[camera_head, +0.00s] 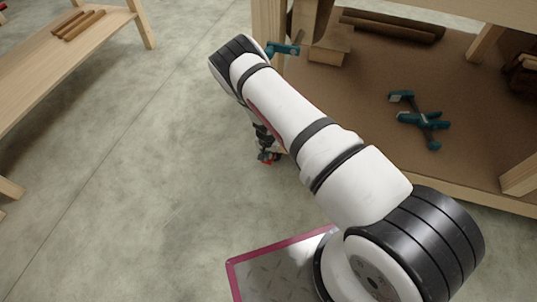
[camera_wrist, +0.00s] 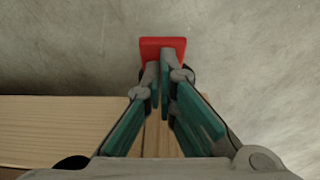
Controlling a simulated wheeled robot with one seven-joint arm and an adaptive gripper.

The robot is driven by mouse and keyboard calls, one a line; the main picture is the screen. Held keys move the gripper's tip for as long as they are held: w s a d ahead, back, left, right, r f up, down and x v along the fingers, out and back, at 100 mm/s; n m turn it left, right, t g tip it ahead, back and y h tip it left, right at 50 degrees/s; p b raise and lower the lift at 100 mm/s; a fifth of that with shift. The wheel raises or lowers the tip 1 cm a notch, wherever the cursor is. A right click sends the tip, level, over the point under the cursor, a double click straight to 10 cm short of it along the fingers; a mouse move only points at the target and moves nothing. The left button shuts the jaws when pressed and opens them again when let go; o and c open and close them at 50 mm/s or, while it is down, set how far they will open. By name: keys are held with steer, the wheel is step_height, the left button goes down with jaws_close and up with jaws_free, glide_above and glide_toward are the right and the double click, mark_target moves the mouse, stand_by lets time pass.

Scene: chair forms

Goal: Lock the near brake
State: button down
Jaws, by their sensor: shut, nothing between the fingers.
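The near brake is a red pedal (camera_wrist: 162,45) beyond my fingertips in the wrist view, low by the foot of a wooden leg (camera_wrist: 158,137). In the head view a small bit of the red pedal (camera_head: 266,160) shows just below my gripper (camera_head: 265,145). My gripper (camera_wrist: 164,78) is shut and empty, pointing down. Its tips overlap the near edge of the pedal in the wrist view; I cannot tell whether they touch it. Dark parts beside the pedal are mostly hidden by the fingers.
A wooden workbench (camera_head: 470,196) with a brown lower shelf stands at the right, holding teal-and-dark tools (camera_head: 424,120). A wooden beam (camera_wrist: 55,122) runs left of my fingers. Another wooden bench (camera_head: 60,62) stands upper left. The grey floor between is clear.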

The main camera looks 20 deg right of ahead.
steer(key=shift+s+a+f, duration=0.15)
steer(key=shift+s+f, duration=0.1)
steer(key=shift+f, duration=0.05)
steer(key=shift+b, duration=0.35)
steer(key=shift+s+a+f+t+h+b, duration=0.2)
steer(key=shift+s+f+t+h+b, duration=0.15)
steer(key=shift+t+h, duration=0.2)
steer(key=shift+s+a+f+b, duration=0.2)
steer(key=shift+f+b, duration=0.15)
steer(key=shift+f, duration=0.2)
steer(key=shift+s+f+t, duration=0.1)
steer(key=shift+f+t, duration=0.1)
steer(key=shift+t, duration=0.05)
steer(key=shift+s+a+f+t+h+b, duration=0.2)
steer(key=shift+f+t+h, duration=0.25)
steer(key=shift+f+t, duration=0.15)
steer(key=shift+s+a+f+t+h+b, duration=0.1)
steer(key=shift+f+t+h+b, duration=0.1)
steer(key=shift+f+t+h, duration=0.3)
steer(key=shift+f, duration=0.2)
steer(key=shift+r, duration=0.1)
